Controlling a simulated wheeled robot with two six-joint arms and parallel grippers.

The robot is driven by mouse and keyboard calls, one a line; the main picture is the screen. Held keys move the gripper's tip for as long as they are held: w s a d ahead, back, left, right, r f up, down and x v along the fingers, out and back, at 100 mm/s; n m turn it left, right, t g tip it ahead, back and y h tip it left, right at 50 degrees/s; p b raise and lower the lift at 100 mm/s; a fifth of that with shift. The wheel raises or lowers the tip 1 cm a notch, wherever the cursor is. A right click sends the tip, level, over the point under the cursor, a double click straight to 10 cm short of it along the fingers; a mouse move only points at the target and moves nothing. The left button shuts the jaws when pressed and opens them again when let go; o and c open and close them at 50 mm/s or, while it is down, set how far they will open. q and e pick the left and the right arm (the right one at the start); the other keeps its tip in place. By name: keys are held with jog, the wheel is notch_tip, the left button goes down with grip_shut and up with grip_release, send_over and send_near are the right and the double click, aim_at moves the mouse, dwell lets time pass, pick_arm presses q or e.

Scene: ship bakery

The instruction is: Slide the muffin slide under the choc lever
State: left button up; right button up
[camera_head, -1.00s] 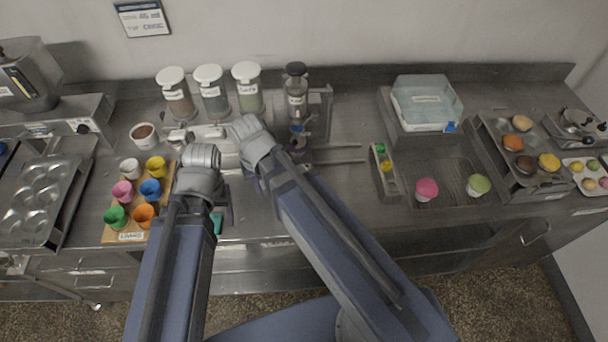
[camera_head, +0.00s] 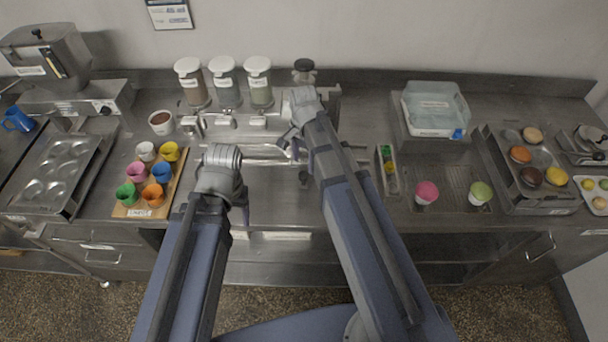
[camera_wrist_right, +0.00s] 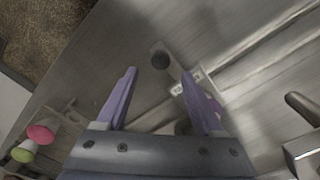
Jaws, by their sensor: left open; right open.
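A dark knob (camera_head: 303,178) also shows beside my right arm in the head view. My right gripper (camera_wrist_right: 158,74) is open, its purple fingers on either side of the knob's line; I cannot tell whether they touch it. Several levers stand below the lidded jars, the left one (camera_head: 193,126) under the brown-filled jar (camera_head: 193,84), which looks like choc. My left gripper (camera_head: 244,208) is open over the counter in front of the rails. My right arm hides part of the rails.
A board of coloured cups (camera_head: 144,211) and a bowl of brown stuff (camera_head: 161,122) lie left. A narrow tray (camera_head: 391,184), pink (camera_head: 426,193) and green-topped (camera_head: 480,193) muffins and a clear-lidded box (camera_head: 433,133) lie right. The counter between the arms is mostly clear.

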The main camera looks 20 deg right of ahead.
aim_at(303, 174)
notch_tip(303, 174, down, 6)
jog(key=b, duration=0.5)
jog(key=shift+f+b, duration=0.2)
jog(key=shift+b, duration=0.1)
grip_shut()
dwell(1.0)
